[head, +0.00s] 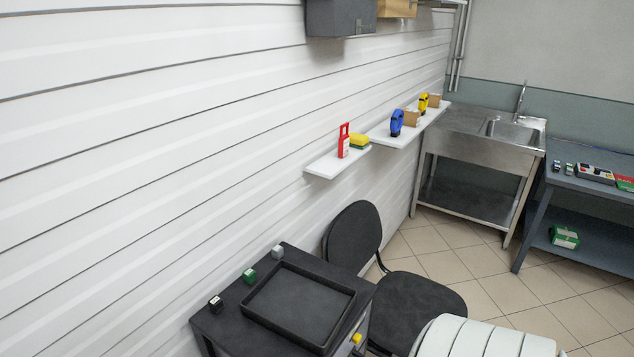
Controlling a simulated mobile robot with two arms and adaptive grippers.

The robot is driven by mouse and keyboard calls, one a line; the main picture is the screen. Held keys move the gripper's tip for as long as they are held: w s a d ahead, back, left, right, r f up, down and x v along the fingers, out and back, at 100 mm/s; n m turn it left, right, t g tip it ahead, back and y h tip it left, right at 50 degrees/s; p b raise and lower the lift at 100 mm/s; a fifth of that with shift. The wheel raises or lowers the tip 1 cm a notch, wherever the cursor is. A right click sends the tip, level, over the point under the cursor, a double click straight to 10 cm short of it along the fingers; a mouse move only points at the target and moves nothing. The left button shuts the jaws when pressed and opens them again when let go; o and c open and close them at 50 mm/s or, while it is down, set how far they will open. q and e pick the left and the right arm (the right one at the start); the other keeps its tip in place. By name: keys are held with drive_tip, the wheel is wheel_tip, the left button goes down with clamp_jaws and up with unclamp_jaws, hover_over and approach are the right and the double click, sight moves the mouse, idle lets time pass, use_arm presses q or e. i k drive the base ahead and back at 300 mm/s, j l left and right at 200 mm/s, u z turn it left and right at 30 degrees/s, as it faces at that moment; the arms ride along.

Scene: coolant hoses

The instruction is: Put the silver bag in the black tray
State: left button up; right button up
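The black tray (265,308) lies on a dark table at the lower middle of the head view, and it is empty. A small silver-grey item (277,252) stands on the table just beyond the tray's far left corner. It is outside the tray and looks like the silver bag, but it is too small to be sure.
A green item (249,275) and a black item (215,303) stand along the table's wall side. A yellow item (356,338) sits at its right edge. A black chair (412,302) stands close on the right. Wall shelves (338,168) and a sink (512,130) are farther back.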

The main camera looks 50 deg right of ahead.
sight(299, 302)
drive_tip(key=l+z, duration=0.15)
drive_tip(key=l, duration=0.5)
drive_tip(key=l+z, duration=0.15)
drive_tip(key=l, duration=0.45)
drive_tip(key=i+l+z, duration=0.15)
drive_tip(key=l, duration=0.5)
drive_tip(key=k+l+z, duration=0.1)
drive_tip(key=l, duration=0.35)
drive_tip(key=k+l+z, duration=0.15)
drive_tip(key=l, duration=0.3)
drive_tip(key=k+l+z, duration=0.1)
drive_tip(key=l, duration=0.35)
drive_tip(key=k+l+z, duration=0.15)
drive_tip(key=l, duration=0.3)
drive_tip(key=k+l+z, duration=0.1)
drive_tip(key=l, duration=0.15)
